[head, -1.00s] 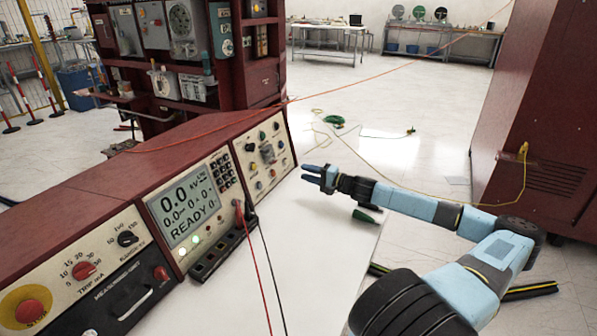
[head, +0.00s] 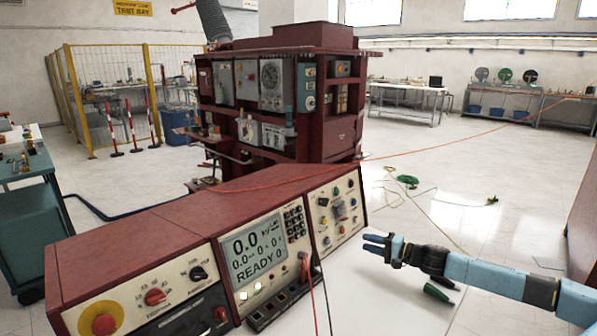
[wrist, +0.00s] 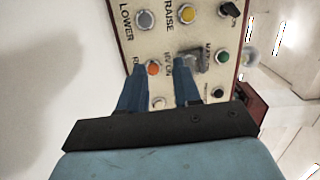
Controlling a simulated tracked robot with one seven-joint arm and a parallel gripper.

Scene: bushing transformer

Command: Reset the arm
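My arm (head: 490,272) reaches in from the right in the head view, with light blue links and a black wrist. My gripper (head: 368,243) is to the right of the red test console's right-hand panel (head: 337,212), above the white tabletop. In the wrist view the two blue fingers of my gripper (wrist: 160,68) stand apart with a gap between them and nothing held. Behind the fingertips is the cream panel (wrist: 150,42) with its coloured buttons. I cannot tell how far the fingertips are from it.
The console's screen (head: 254,252) reads READY, with red and black leads at its right. A large red transformer cabinet (head: 285,110) stands behind. Cables lie on the floor beyond.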

